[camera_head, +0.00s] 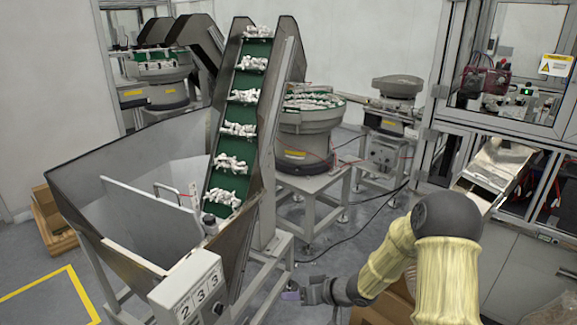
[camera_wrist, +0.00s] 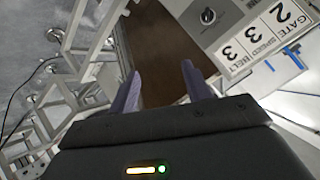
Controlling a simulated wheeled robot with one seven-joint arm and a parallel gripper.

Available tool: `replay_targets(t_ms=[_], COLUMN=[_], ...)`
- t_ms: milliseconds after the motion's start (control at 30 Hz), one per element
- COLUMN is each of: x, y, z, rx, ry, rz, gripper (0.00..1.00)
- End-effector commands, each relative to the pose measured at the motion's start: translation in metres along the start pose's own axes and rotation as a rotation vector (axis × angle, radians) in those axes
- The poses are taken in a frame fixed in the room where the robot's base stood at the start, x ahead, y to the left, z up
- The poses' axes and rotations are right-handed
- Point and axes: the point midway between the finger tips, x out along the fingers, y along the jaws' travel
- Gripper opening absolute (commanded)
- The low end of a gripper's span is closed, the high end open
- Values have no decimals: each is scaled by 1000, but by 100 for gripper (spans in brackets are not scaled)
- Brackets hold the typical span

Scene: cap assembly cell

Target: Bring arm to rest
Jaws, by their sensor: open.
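My arm, in a yellowish ribbed sleeve with a dark elbow, reaches in from the lower right in the head view. My gripper (camera_head: 291,295) is low beside the frame of the hopper, near the floor area in the lower middle. In the wrist view my gripper (camera_wrist: 160,88) shows two purplish fingers spread wide apart with nothing between them. The control box (camera_head: 190,290), marked 2 3 3, is on the hopper's front, left of my gripper. It also shows upside down at the upper right of the wrist view (camera_wrist: 228,28).
A large steel hopper (camera_head: 120,200) with a green conveyor (camera_head: 243,110) carrying white parts stands left of my gripper. A bowl feeder (camera_head: 308,120) stands behind. A machine cabinet with a metal chute (camera_head: 497,165) is at right. A cardboard box (camera_head: 385,308) lies under my forearm.

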Motion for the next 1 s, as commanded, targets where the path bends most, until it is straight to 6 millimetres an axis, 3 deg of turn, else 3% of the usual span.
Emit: replay_targets(t_ms=[100, 333, 467, 633, 800, 1000], x=[-37, -120, -170, -229, -262, -270], y=[6, 5, -12, -50, -92, -107], z=[-15, -17, -6, 18, 45, 56], rx=[-32, -9, 51, 172, 292, 338], ry=[-46, -164, -240, -342, -416, -441], rz=[211, 547, 682, 774, 767, 747], gripper=[49, 49, 49, 49, 49, 49])
